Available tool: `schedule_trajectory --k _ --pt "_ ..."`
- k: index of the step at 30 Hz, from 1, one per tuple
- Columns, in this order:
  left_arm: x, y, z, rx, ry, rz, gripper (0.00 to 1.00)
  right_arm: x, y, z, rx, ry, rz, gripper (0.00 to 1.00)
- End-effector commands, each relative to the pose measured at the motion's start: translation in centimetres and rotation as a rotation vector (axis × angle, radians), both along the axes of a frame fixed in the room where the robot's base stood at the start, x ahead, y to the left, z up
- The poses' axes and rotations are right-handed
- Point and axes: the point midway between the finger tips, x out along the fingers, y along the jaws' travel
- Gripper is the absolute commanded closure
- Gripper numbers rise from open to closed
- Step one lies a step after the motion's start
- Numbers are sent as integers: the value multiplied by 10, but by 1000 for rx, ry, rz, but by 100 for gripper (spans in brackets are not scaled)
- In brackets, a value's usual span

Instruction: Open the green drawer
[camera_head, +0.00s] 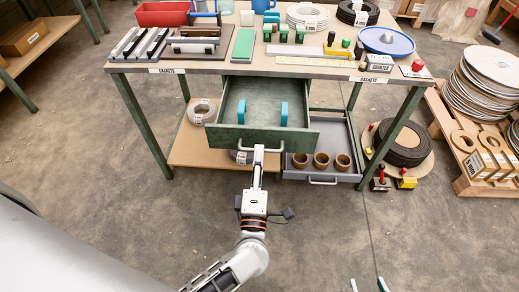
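The green drawer (255,136) under the workbench is pulled out, and its inside shows. Two blue U-shaped pieces stand in it, one at the left (241,112) and one at the right (284,114). My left gripper (259,152) is at the middle of the drawer's pale front handle (274,149), with its fingers closed around the bar. The fingertips partly hide the handle. My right gripper (368,284) shows only as two separated fingertips at the bottom edge, open and empty, well away from the drawer.
A grey drawer (344,176) holding several brown rings is also out, lower and to the right. The workbench top (215,68) carries tools and parts. A pallet (440,120) with discs stands at the right. The floor in front is clear.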

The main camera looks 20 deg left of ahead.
Motion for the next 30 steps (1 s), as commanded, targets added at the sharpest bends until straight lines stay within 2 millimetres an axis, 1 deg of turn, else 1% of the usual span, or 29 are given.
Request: schedule_trajectory --k 1,6,9,13,15,19,30 --pt "-11 -3 -4 0 4 -1 86 0 0 -1 -1 1 0 60" --pt "-45 -13 -10 -1 4 -1 86 -1 -1 -1 -1 2 0 60" --pt "-62 -18 -13 -2 4 -1 86 -1 -1 -1 -1 3 1 60" --pt "-80 -23 -16 -1 2 -1 86 -1 -1 -1 -1 3 1 60" --pt "-86 -25 -17 -1 2 -1 86 -1 -1 -1 -1 3 1 60" --pt "-92 -27 -18 0 0 -1 86 -1 -1 -1 -2 3 1 60" --pt "-92 -27 -18 -1 0 -1 86 -2 -1 -2 -2 3 1 60"
